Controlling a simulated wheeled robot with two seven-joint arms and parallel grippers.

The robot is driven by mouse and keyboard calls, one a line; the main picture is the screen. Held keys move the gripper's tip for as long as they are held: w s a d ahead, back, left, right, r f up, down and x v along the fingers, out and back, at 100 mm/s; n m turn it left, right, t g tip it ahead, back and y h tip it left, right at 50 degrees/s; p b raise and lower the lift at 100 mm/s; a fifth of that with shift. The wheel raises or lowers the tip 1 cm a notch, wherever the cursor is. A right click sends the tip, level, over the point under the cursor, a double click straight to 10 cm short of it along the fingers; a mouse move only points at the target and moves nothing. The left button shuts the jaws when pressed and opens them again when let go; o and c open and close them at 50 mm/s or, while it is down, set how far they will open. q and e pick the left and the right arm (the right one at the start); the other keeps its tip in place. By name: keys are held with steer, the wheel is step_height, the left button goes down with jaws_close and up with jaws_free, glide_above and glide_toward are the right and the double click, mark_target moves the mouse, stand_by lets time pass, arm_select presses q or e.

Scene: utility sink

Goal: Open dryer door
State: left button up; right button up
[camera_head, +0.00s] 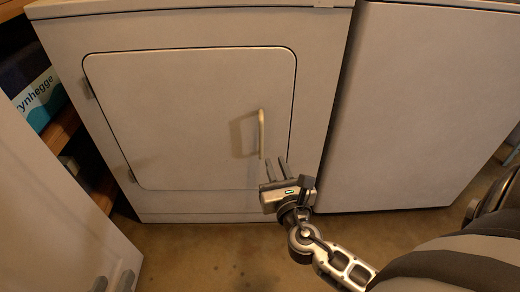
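The dryer door (170,120) is a pale, rounded panel on the front of the white dryer (315,95), and it looks shut. Its handle (261,132) is a cream vertical bar near the door's right edge, casting a shadow to its left. My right gripper (276,163) is just below the handle, its two fingers apart and pointing up toward it. Nothing shows between the fingers; whether they touch the door cannot be told. At the bottom left edge, two grey tips that look like my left gripper (113,281) stand apart, far from the handle; the rest is cut off.
A second white appliance (420,110) stands close to the dryer's right side. A white panel (50,210) fills the lower left. Behind it, a wooden shelf (62,128) holds a blue and white box (38,95). The brown floor (200,255) before the dryer is clear.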

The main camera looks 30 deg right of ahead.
mark_target(262, 133)
steer(key=b+x, duration=0.1)
steer(key=x, duration=0.4)
steer(key=f+x, duration=0.1)
steer(key=x, duration=0.4)
steer(key=f+b+x, duration=0.1)
steer(key=x, duration=0.4)
steer(key=shift+b, duration=0.35)
arm_select(q)
steer(key=shift+w+d+n+t+h, duration=0.1)
steer(key=shift+d+n+t+h, duration=0.3)
steer(key=shift+d+h, duration=0.2)
arm_select(e)
steer(key=shift+w+d, duration=0.25)
steer(key=shift+w, duration=0.2)
jaws_close()
